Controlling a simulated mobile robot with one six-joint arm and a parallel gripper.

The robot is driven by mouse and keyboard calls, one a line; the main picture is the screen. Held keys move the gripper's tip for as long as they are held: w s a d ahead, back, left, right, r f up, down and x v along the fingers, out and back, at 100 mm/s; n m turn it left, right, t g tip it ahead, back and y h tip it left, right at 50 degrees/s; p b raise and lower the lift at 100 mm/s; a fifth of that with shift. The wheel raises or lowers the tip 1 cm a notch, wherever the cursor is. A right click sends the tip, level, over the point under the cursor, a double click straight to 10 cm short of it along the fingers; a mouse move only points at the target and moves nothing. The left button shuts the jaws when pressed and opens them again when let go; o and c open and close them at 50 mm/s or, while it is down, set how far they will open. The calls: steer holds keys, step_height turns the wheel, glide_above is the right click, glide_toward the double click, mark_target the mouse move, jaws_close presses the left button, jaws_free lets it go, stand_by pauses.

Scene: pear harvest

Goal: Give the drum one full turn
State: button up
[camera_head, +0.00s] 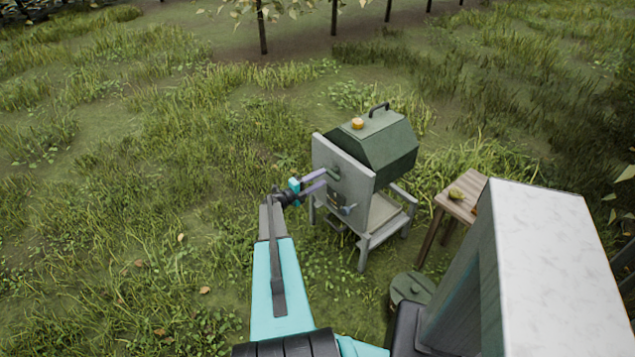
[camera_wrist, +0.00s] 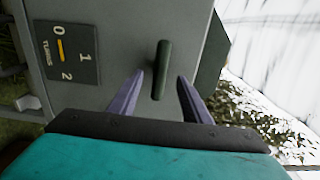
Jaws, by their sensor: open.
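The green drum (camera_head: 385,140) is many-sided and sits behind a grey upright panel (camera_head: 345,160) on a stand. A dark green handle (camera_wrist: 161,70) sticks out from the panel face; it also shows small in the head view (camera_head: 334,173). My gripper (camera_head: 325,179) is at the panel's front. In the wrist view its two fingers (camera_wrist: 161,78) are open, one on each side of the handle, and no contact shows. A dark turns dial (camera_wrist: 68,52) reads 0, 1 and 2; its yellow pointer lies close to the 0.
A small lever (camera_head: 347,210) sits lower on the panel. An orange-yellow round thing (camera_head: 357,123) and a black handle (camera_head: 379,107) are on top of the drum. A wooden table (camera_head: 462,192) with a pear (camera_head: 456,194) stands right. A green lidded container (camera_head: 412,288) is on the ground. Grass at left is open.

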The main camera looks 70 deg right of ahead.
mark_target(328, 174)
steer(key=shift+p+x, duration=0.45)
steer(key=shift+x, duration=2.55)
